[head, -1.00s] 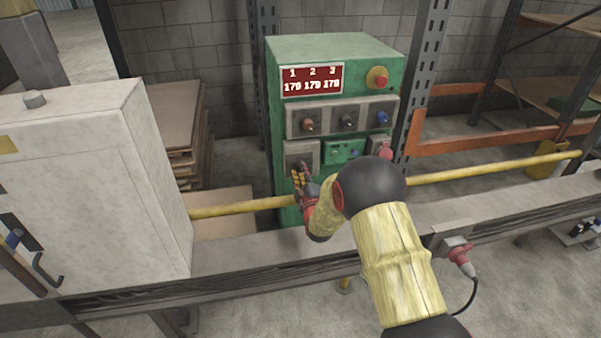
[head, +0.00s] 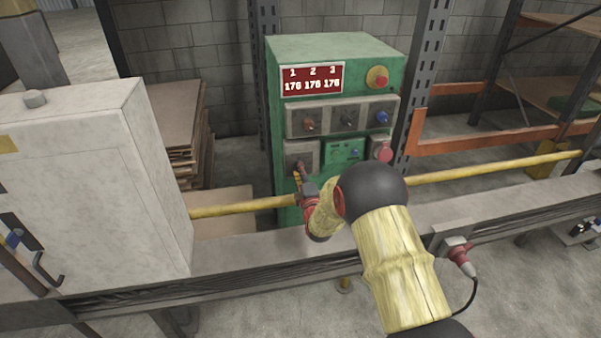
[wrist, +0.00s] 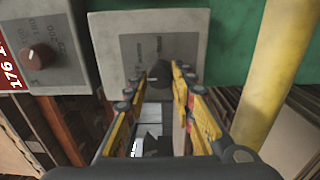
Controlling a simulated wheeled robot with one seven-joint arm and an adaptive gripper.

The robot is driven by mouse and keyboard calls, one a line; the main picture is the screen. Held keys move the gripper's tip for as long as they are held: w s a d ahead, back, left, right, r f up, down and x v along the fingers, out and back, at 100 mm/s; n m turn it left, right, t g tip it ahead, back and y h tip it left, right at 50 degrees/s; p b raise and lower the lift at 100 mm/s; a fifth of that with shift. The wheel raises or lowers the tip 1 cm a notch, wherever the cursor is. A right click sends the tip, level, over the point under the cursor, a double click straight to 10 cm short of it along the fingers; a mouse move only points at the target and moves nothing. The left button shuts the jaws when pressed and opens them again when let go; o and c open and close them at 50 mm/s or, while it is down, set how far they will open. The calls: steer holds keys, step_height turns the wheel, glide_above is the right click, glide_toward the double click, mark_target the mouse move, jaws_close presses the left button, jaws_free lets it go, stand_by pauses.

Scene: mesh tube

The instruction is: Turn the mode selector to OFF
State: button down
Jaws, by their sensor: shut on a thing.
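The mode selector is a dark round knob (wrist: 153,80) on a light grey plate (wrist: 110,45), with small lettering too blurred to read. In the head view this plate (head: 312,150) is at the lower left of the green cabinet's front (head: 335,55). My gripper (wrist: 152,88) has its yellow-and-black fingers on both sides of the knob and is shut on it. In the head view my gripper (head: 298,177) reaches the plate from below and covers part of the knob. I cannot tell which label the knob points to.
A red display (head: 312,80) reads 176 under 1, 2 and 3. Three knobs sit on a panel (head: 330,118) above the selector, and a red emergency button (head: 377,77) is at upper right. A yellow rail (head: 240,208) crosses in front. A grey box (head: 95,190) stands left.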

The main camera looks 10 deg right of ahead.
steer(key=shift+f, duration=0.1)
steer(key=c, duration=1.5)
jaws_free()
steer(key=s, duration=1.2)
